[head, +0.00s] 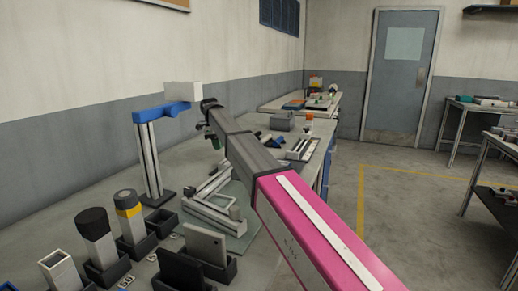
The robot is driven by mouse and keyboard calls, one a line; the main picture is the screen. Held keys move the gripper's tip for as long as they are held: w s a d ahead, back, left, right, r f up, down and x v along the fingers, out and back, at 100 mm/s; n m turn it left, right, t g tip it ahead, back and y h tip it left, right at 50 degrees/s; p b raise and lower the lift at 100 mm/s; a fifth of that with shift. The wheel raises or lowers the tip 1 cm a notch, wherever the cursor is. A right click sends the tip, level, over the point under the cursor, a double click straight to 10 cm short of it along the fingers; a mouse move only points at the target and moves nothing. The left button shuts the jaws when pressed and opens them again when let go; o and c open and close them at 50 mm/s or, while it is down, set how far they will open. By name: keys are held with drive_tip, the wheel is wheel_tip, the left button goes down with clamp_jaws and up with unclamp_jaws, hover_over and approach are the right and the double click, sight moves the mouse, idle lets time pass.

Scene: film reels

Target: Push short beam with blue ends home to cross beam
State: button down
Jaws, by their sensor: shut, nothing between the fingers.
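Silver beams (212,214) form a low frame on a grey-green plate (243,241) on the bench, left of my arm. I cannot tell which is the cross beam, and I cannot make out the short beam with blue ends. My pink and black arm reaches over the bench and covers part of the frame's right side. My gripper (214,142) is small and dark at the arm's far end, shut and empty, seen above the frame. I cannot tell whether it touches anything.
A silver post (149,160) with a blue arm (160,112) and white box (183,95) stands left of the frame. Black holders with a yellow-banded cylinder (128,205) and a grey flat piece (206,245) stand in front. A grey box (282,121) and small tools lie behind.

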drive_tip(key=shift+w+a, duration=0.15)
drive_tip(key=shift+w, duration=0.2)
drive_tip(key=s+d, duration=0.3)
drive_tip(key=d, duration=0.4)
drive_tip(key=s+d, duration=0.2)
drive_tip(key=d, duration=0.6)
drive_tip(key=s+d, duration=0.3)
drive_tip(key=d, duration=0.5)
drive_tip(key=shift+s+d, duration=0.2)
drive_tip(key=shift+s, duration=0.15)
drive_tip(key=shift+f, duration=0.8)
